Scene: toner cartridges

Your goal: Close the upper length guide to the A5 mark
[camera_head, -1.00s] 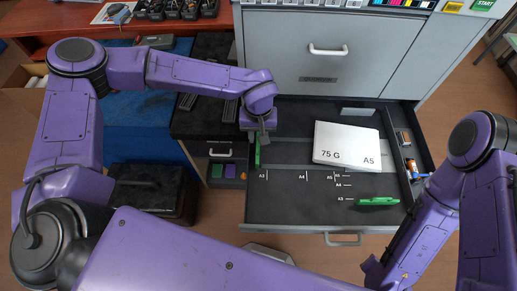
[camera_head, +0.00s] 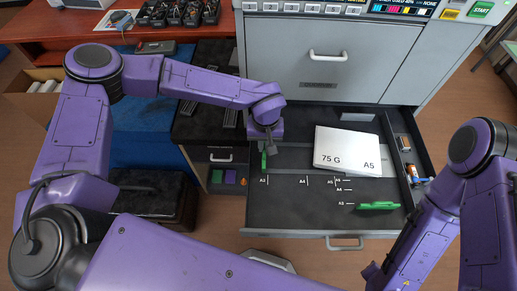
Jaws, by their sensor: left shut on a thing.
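An open dark paper drawer (camera_head: 290,210) holds a white stack of paper (camera_head: 345,139) marked 75 G and A5. A green guide (camera_head: 264,161) stands at the drawer's left side, above the left A3 mark (camera_head: 264,181). My left gripper (camera_head: 267,150) is shut on this guide from above and hides its upper part. The A4 mark (camera_head: 303,181) and A5 mark (camera_head: 329,182) lie to the right along the row. The guide stands well apart from the stack's left edge. A second green guide (camera_head: 378,206) lies near the lower A3 mark. My right gripper is out of view.
A side tray (camera_head: 409,150) with small items runs along the drawer's right. The drawer's front handle (camera_head: 345,243) faces me. The drawer floor between the left guide and the stack is clear. My right arm is at the lower right.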

